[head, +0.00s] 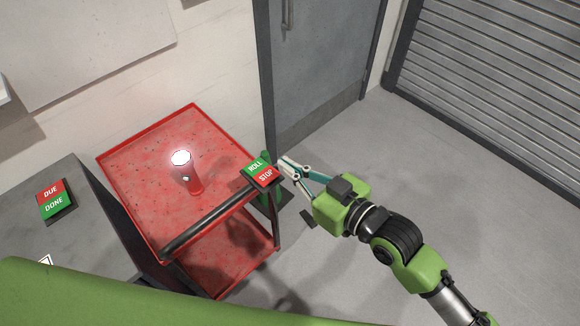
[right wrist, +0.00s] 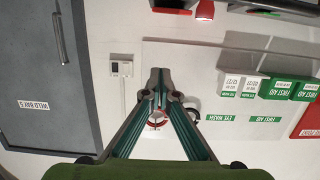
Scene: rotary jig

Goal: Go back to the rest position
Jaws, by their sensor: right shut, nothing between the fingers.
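My right gripper (head: 286,166) is shut and empty. It is held out over the floor, at the right edge of the red cart (head: 140,160). Its fingertips appear close beside the ROLL/STOP panel (head: 260,169) at the cart's corner; I cannot tell whether they touch. In the right wrist view the closed fingertips (right wrist: 157,82) meet in front of a white wall, with nothing between them. My left gripper is not in view.
A red cylinder with a glowing top (head: 190,172) stands on the cart. A grey cabinet (head: 90,235) with a DUE/DONE panel (head: 55,200) is at left. A grey door (head: 320,60) and shutter (head: 500,70) stand behind. The floor (head: 440,190) at right is clear.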

